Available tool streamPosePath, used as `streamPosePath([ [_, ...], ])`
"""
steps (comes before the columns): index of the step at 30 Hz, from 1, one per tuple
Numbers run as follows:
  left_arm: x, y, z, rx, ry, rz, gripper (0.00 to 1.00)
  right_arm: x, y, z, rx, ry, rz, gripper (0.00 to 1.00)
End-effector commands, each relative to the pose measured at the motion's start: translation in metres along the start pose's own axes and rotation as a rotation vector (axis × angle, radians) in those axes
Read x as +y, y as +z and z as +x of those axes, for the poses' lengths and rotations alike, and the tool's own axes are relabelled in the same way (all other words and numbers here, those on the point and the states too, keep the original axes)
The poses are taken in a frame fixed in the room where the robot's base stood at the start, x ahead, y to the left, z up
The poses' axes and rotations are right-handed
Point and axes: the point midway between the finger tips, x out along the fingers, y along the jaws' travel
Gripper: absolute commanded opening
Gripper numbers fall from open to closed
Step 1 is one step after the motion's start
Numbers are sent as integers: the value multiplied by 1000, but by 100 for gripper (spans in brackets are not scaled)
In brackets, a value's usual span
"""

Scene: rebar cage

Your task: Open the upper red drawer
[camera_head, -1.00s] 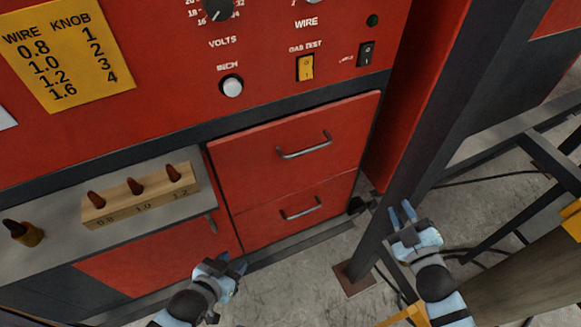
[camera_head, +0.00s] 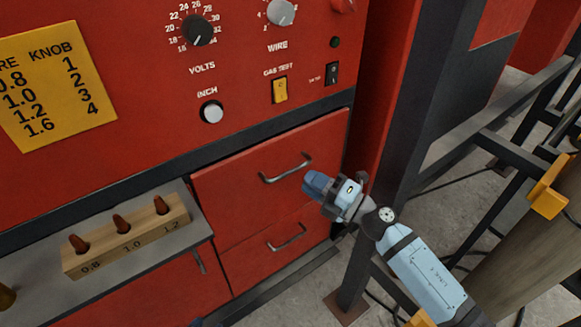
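The upper red drawer (camera_head: 232,186) is shut in the red cabinet, above a lower red drawer (camera_head: 254,262). Its curved metal handle (camera_head: 268,180) is in clear view. My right gripper (camera_head: 314,183) is in front of the drawer's right part, its fingertips close to the right end of the handle. They are seen from the side and overlap, so I cannot tell their opening or whether they touch the handle. Only a dark sliver at the bottom edge, probably my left gripper (camera_head: 200,322), shows of the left arm.
A dark steel post (camera_head: 392,190) stands just right of the drawers, close to my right arm. A wooden block (camera_head: 126,241) with several tips lies on the grey shelf at left. Knobs and switches sit above the drawers.

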Motion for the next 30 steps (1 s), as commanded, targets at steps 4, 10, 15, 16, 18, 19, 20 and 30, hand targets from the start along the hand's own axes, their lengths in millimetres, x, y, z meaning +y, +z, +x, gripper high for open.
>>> streamPosePath([
  [4,-1,-1,-3,-7,-2,1,43,2,0,30,0,2,0,23],
  [10,-1,0,-4,-14,-2,1,43,1,0,53,-1,1,0,23],
  [15,-1,0,-4,-13,-1,2,43,0,0,58,0,0,1,23],
  [16,-1,0,-4,-13,-1,2,43,0,0,59,0,0,1,23],
  [18,-1,-1,-4,-11,-1,2,43,0,0,59,-1,0,1,23],
  [19,-1,-1,-4,-11,-1,2,43,0,0,59,-1,0,1,23],
  [20,-1,-2,-5,-10,-1,2,43,0,0,58,-1,0,1,23],
  [30,0,-4,-5,-6,0,2,43,0,0,58,-1,0,1,0],
])
